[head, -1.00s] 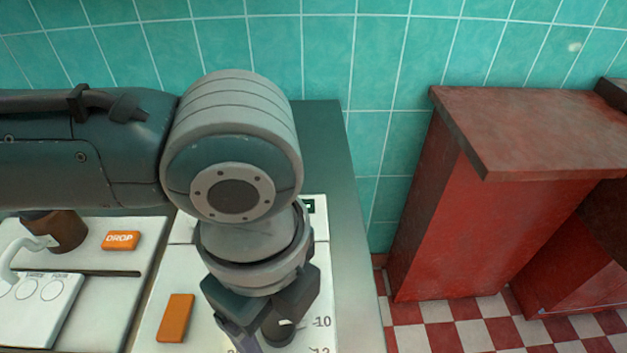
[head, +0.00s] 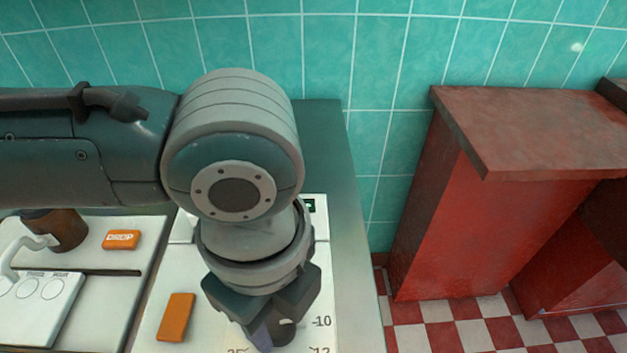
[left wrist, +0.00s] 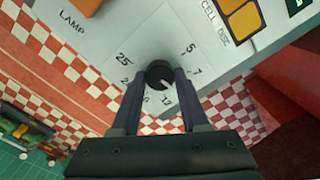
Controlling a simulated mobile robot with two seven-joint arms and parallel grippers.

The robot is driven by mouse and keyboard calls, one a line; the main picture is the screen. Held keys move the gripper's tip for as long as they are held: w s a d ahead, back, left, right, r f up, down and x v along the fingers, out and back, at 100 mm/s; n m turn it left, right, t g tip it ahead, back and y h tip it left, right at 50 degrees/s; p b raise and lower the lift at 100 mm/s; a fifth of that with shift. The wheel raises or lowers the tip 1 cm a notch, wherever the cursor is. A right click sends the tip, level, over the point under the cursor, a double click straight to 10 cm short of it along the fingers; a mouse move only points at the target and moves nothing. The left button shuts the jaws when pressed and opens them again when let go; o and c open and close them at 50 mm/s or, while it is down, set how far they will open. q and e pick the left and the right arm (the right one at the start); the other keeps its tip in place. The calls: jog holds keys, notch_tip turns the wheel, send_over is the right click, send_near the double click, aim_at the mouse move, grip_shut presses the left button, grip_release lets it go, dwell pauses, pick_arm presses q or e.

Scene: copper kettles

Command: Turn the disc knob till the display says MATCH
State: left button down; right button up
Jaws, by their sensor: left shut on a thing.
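The disc knob (left wrist: 158,72) is a small dark round knob with a light pointer mark, on a white panel with numbers around it, in the left wrist view. My left gripper (left wrist: 159,82) has its two fingers on either side of the knob and is shut on it. In the head view my left gripper (head: 268,335) points down over the panel and hides the knob. The display (head: 309,205) shows only as a dark patch with a bit of green behind my arm; its text cannot be read. My right gripper is not in view.
The white panel (head: 155,325) carries an orange block (head: 176,317). To its left are an orange DROP button (head: 121,239) and a white box with round dials (head: 40,305). A red cabinet (head: 480,200) stands at right beyond a floor gap. A tiled wall is behind.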

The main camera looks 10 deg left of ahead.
aim_at(278, 324)
pick_arm(q)
jog(key=shift+m, duration=0.3)
jog(key=shift+r+m+p, duration=0.1)
jog(key=shift+m+p, duration=0.6)
jog(key=shift+m, duration=0.5)
jog(key=shift+m+p, duration=0.45)
jog(key=shift+m, duration=1.85)
jog(key=shift+c, duration=2)
grip_release()
notch_tip(278, 324, up, 10)
jog(key=p, duration=0.1)
